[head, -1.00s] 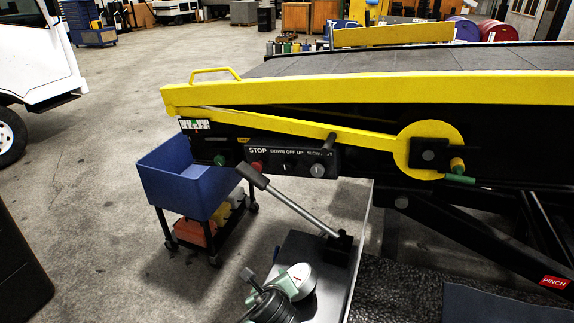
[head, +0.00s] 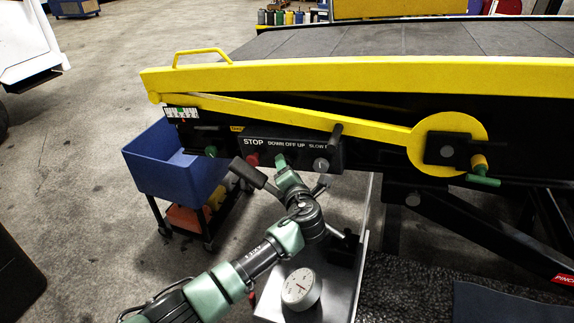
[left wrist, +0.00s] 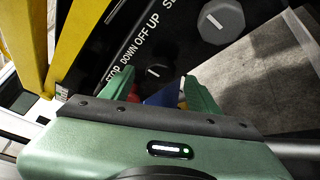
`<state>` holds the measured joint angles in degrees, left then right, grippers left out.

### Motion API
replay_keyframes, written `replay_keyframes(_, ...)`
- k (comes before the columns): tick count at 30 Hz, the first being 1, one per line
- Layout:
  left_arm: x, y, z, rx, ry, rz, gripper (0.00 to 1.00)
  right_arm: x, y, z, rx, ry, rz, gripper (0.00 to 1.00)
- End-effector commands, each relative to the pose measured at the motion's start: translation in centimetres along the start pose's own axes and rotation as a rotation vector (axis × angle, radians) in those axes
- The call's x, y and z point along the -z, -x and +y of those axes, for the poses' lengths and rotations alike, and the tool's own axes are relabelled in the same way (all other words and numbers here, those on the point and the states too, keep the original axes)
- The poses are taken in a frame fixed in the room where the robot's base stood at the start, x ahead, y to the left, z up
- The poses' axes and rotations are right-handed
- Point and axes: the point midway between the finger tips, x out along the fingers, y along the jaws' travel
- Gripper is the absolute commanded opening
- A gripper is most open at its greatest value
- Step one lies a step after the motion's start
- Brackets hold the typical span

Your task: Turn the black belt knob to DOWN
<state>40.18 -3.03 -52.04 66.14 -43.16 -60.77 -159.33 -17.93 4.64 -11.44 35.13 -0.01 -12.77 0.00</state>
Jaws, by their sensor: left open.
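The black belt knob (left wrist: 155,72) shows in the left wrist view below the printed words DOWN OFF UP, with a short white mark on its face. I cannot tell surely which word the mark points to. My left gripper (head: 284,166) is open and empty, its green fingers up at the control panel (head: 262,142). In the left wrist view the fingertips (left wrist: 160,86) stand apart on either side of the knob's line, and the knob appears just beyond them. In the head view the gripper hides the knob. My right gripper is not in view.
The red STOP button (head: 252,160) is left of the gripper and the grey SLOW knob (head: 321,165) is right of it. A dial gauge (head: 300,288) and a blue bin (head: 170,165) are near.

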Motion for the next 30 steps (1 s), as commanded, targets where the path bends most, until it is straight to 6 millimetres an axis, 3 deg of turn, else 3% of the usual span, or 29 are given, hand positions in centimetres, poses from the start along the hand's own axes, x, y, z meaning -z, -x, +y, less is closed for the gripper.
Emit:
replay_keyframes(6,0.0,-2.0,0.0,0.000,0.001,0.001,0.61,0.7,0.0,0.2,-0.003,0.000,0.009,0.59)
replay_keyframes(11,0.0,-2.4,-0.1,0.001,0.002,0.000,0.61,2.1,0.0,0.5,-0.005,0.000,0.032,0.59)
replay_keyframes(16,0.0,-2.3,-0.1,0.001,0.002,0.000,0.61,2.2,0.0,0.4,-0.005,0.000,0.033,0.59)
replay_keyframes(21,0.1,-2.3,-0.1,0.001,0.002,0.000,0.13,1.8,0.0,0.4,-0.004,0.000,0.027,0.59)
replay_keyframes(23,0.1,-2.3,-0.1,0.001,0.002,0.000,0.00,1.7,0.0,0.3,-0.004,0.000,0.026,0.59)
replay_keyframes(30,0.0,-2.3,0.2,0.012,0.021,0.003,0.00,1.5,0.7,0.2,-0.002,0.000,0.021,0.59)
